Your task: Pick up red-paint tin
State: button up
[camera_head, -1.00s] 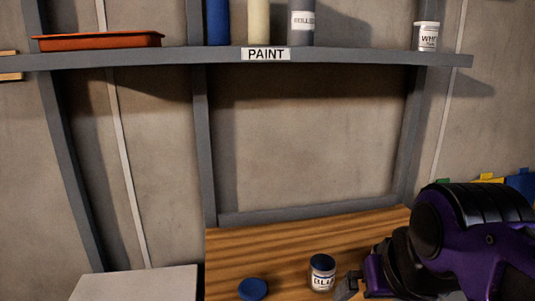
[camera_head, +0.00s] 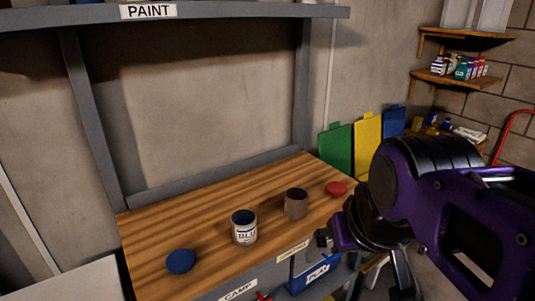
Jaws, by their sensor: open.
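A small open tin (camera_head: 296,203) with a dark reddish-brown inside stands upright on the wooden workbench (camera_head: 200,220); no label shows on its visible side. A round red lid (camera_head: 336,188) lies just right of it. An open tin with a blue inside and a "BLU" label (camera_head: 244,228) stands to its left. My gripper (camera_head: 358,262) is at the right of the picture, in front of the bench's right end. It is open and apart from the tins. My purple and black arm hides part of the scene behind it.
A blue lid (camera_head: 180,262) lies at the bench's front left. A grey shelf marked "PAINT" (camera_head: 215,13) runs above. A blue bin marked "PLAY" (camera_head: 312,276) is below the bench front. Green (camera_head: 336,149) and yellow (camera_head: 367,141) panels stand beyond the right end.

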aim_at(296, 198)
jog(key=k, duration=0.45)
jog(key=i+l+u, duration=0.45)
jog(key=l, duration=0.2)
jog(key=i+l+u, duration=0.2)
jog(key=l, duration=0.2)
jog(key=l+u, duration=0.2)
jog(key=l, duration=0.2)
jog(key=k+l+u, duration=0.15)
jog(key=k+j, duration=0.15)
jog(key=k, duration=0.45)
jog(key=i+l, duration=0.1)
jog(key=i, duration=0.35)
jog(key=i+l, duration=0.1)
jog(key=i, duration=0.3)
